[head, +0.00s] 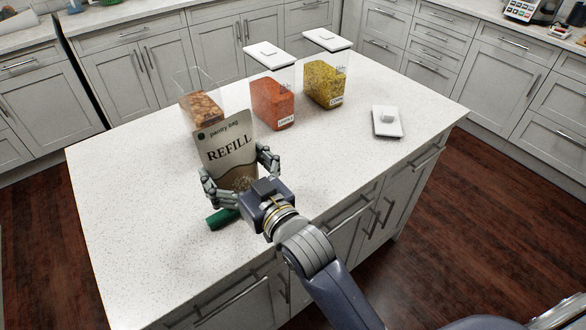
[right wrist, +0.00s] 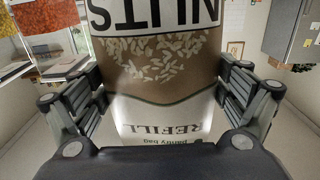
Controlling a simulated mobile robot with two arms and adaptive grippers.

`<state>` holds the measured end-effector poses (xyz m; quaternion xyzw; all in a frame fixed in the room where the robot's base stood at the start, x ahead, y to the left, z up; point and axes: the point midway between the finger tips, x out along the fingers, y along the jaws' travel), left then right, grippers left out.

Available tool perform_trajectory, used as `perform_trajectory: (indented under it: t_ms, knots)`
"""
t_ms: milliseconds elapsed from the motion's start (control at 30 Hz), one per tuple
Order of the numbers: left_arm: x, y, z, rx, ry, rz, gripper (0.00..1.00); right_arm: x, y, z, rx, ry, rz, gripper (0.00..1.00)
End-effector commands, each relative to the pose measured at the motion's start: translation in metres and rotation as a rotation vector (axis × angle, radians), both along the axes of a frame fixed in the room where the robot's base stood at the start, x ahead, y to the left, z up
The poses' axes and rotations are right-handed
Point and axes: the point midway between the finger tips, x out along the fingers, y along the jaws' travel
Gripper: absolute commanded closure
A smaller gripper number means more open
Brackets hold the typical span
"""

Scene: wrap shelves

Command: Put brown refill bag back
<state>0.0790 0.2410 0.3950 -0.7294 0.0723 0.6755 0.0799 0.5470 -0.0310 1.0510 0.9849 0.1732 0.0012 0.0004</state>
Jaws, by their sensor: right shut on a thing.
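The brown and cream refill bag (head: 229,147), marked REFILL, is upright over the island, in front of the clear container. My right gripper (head: 238,170) is shut on its lower part, one finger on each side. In the right wrist view the bag (right wrist: 165,75) appears upside down, with a NUTS label and a window of pale pieces, between the fingers of my right gripper (right wrist: 163,105). I cannot tell whether its base touches the counter. My left gripper is not in view.
An open clear container (head: 201,107) holds brown nuts. Lidded containers of orange (head: 273,104) and yellow (head: 324,84) food stand to its right. A loose white lid (head: 387,121) lies further right. A green cylinder (head: 222,217) lies near my gripper. The island's left side (head: 120,210) is clear.

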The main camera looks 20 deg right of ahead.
Motion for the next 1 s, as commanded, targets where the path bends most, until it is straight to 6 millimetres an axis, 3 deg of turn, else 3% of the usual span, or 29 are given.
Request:
perform_trajectory:
  t_ms: [200, 600, 767, 1000]
  knots:
    - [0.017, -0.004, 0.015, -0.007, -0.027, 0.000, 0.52, 0.017, -0.048, -0.001, -0.007, -0.002, -0.003, 0.44]
    - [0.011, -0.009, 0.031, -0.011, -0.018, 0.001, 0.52, 0.046, -0.128, -0.009, -0.003, -0.002, -0.002, 0.44]
    - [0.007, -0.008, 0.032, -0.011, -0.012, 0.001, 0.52, 0.050, -0.140, -0.012, 0.002, -0.002, -0.001, 0.44]
    - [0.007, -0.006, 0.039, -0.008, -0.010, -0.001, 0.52, 0.050, -0.140, -0.040, 0.004, 0.000, -0.002, 0.44]
